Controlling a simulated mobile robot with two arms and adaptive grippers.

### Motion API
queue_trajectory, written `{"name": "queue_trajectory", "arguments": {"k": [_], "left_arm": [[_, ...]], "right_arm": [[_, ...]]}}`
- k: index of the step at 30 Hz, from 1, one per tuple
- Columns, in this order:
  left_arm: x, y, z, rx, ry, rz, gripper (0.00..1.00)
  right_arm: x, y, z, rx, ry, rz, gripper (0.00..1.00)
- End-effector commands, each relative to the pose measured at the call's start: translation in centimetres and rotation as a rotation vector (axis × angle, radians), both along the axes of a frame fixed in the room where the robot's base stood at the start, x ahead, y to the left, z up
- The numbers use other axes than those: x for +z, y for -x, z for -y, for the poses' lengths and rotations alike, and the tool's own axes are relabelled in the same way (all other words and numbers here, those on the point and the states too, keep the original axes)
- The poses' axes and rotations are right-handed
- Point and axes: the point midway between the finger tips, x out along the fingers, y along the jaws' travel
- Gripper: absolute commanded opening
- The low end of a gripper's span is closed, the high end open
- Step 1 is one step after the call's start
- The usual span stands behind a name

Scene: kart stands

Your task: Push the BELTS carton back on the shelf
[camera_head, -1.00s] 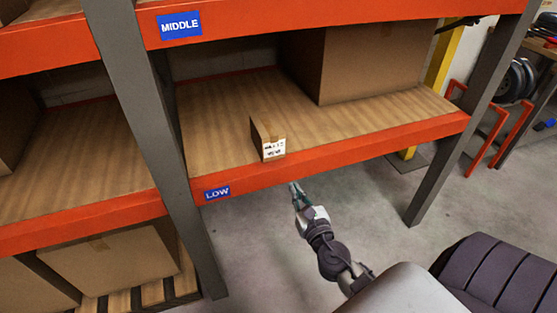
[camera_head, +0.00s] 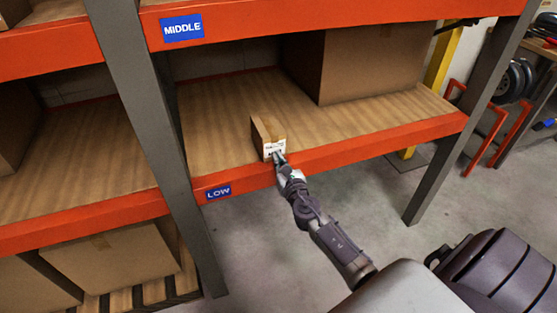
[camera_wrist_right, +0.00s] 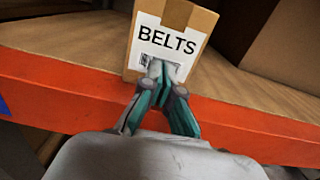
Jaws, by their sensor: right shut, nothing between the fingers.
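The BELTS carton (camera_head: 268,130) is a small brown box with a white label on its front. It stands upright at the front edge of the low shelf (camera_head: 220,135). In the right wrist view the carton (camera_wrist_right: 178,18) shows the word BELTS on its label. My right gripper (camera_head: 280,158) is shut and empty, with its fingertips at the lower part of the label. In the right wrist view the right gripper's fingertips (camera_wrist_right: 160,70) overlap the label; they look to be touching it or very close. My left gripper is not in view.
A large carton (camera_head: 370,62) stands on the same shelf at the back right. Grey uprights (camera_head: 150,130) bound the bay. The shelf behind the BELTS carton is clear.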

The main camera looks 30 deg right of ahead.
Motion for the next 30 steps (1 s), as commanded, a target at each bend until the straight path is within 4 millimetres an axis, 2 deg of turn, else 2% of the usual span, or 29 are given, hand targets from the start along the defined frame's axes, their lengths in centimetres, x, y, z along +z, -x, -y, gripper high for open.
{"name": "queue_trajectory", "arguments": {"k": [7, 12, 15, 30], "left_arm": [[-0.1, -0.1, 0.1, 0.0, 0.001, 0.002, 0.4], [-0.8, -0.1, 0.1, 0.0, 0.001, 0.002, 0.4], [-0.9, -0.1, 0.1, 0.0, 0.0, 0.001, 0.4], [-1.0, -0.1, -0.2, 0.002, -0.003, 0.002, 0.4]], "right_arm": [[-0.1, -0.3, 0.1, 0.0, 0.0, 0.0, 0.0], [-0.2, -2.9, 0.6, 0.001, 0.0, 0.001, 0.0], [-0.1, -3.7, 0.9, 0.0, 0.0, 0.0, 0.0], [-0.1, -3.7, 1.2, 0.001, 0.0, -0.001, 0.0]]}}
